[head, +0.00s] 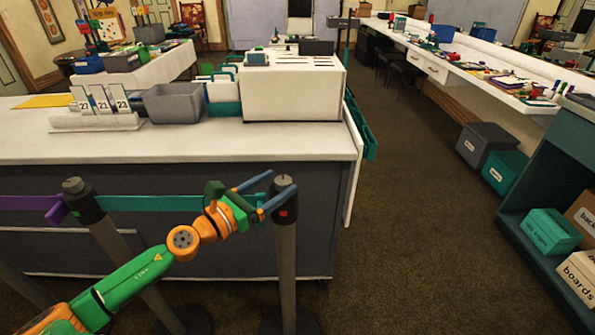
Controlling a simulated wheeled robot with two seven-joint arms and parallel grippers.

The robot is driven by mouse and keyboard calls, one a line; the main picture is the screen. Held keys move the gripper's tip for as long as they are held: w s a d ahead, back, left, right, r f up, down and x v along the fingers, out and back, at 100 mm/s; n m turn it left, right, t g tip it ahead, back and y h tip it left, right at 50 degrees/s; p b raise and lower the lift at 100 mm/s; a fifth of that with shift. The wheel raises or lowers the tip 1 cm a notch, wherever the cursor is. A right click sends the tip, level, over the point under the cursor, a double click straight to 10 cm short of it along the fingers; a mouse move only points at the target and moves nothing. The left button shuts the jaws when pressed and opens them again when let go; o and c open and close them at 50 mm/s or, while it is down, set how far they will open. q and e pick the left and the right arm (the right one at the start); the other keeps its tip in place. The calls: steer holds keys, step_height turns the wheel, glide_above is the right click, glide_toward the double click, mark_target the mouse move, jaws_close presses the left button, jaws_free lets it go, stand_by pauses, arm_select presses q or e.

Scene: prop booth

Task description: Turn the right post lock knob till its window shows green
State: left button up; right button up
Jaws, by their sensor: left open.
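The right post (286,260) stands upright in front of the counter, with a dark head. A dark knob (283,181) is on top of the head, and a small window (284,213) on the head's front shows red. My left gripper (278,184) is open, with its blue fingers reaching to the knob from the left, one finger on the far side and one on the near side. Whether they touch it I cannot tell. A teal belt (150,203) runs from the left post (82,200) towards the right post. My right gripper is out of view.
A white-topped counter (200,143) stands close behind the posts, carrying a white box (290,90), a grey bin (172,102) and number cards (100,100). A purple belt (25,202) leaves the left post. Open carpet (430,220) lies to the right, before a teal shelf (520,232).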

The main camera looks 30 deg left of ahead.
mark_target(289, 177)
arm_select(q)
steer(key=shift+p+x, duration=0.65)
steer(key=shift+x, duration=1.95)
steer(key=shift+w+d, duration=0.1)
steer(key=shift+d, duration=0.1)
jaws_close()
